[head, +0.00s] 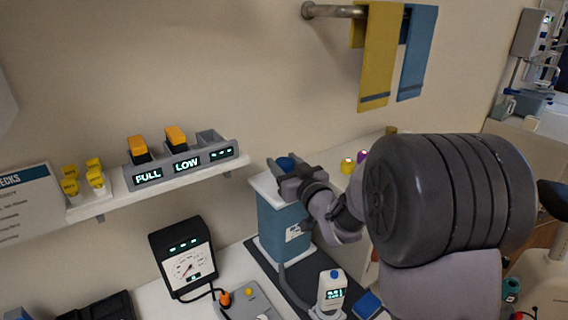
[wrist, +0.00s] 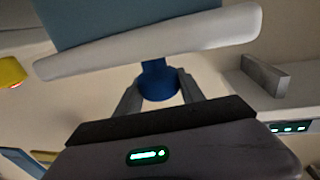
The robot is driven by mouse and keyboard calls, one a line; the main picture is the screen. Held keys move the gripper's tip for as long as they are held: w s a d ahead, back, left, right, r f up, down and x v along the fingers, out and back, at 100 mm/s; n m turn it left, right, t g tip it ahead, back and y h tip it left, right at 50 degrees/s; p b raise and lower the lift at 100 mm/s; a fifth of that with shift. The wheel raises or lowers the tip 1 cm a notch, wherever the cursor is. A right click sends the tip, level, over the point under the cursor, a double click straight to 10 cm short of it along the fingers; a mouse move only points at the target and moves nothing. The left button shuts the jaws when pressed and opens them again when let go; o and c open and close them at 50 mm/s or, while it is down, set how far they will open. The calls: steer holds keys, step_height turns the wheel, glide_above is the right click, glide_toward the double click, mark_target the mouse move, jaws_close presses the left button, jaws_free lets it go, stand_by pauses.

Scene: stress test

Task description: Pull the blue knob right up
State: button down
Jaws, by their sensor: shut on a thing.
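The blue knob (head: 286,163) is on top of a blue box-shaped device with a white top (head: 268,188), left of the centre in the head view. My gripper (head: 287,172) reaches in from the right at the height of the knob. In the wrist view the blue knob (wrist: 160,84) sits between the two fingers of my gripper (wrist: 160,92), which are shut on it. A short blue stem joins the knob to the pale top plate (wrist: 150,41). How far the knob stands out is hard to judge in the head view, as the gripper partly covers it.
A wall shelf (head: 160,186) with a charger rack (head: 185,164) is left of the device. A gauge box (head: 183,257) stands on the bench below. A handheld meter (head: 331,291) stands in front of the device. Yellow and blue towels (head: 380,60) hang above.

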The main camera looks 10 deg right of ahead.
mark_target(284, 160)
step_height(284, 160, up, 20)
steer(key=p, duration=0.9)
steer(key=shift+p, duration=0.3)
steer(key=shift+r, duration=0.15)
steer(key=c, duration=0.8)
jaws_free()
steer(key=shift+o, duration=0.5)
